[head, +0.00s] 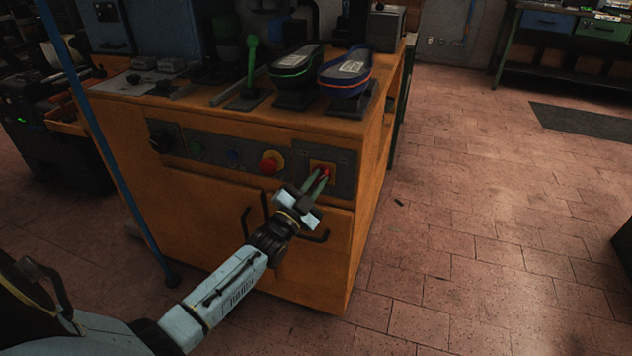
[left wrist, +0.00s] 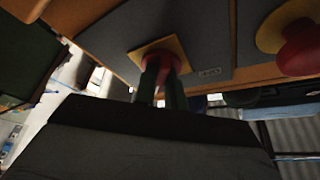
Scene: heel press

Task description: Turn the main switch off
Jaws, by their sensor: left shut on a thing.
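The main switch (head: 326,173) is a red knob on a yellow square plate at the right end of the grey control panel on the orange cabinet. It also shows in the left wrist view (left wrist: 163,60), with its plate (left wrist: 149,49) around it. My left gripper (head: 318,183) has its green fingers on either side of the red knob and is shut on it. The fingers also show in the left wrist view (left wrist: 161,82). They hide part of the knob, so I cannot tell its exact angle. My right gripper is not in view.
A red mushroom button (head: 271,162) sits left of the switch, then a blue button (head: 234,157), a green button (head: 196,148) and a black knob (head: 160,140). Door handles (head: 316,236) stick out below. Two shoe-shaped pieces (head: 346,72) stand on the cabinet top.

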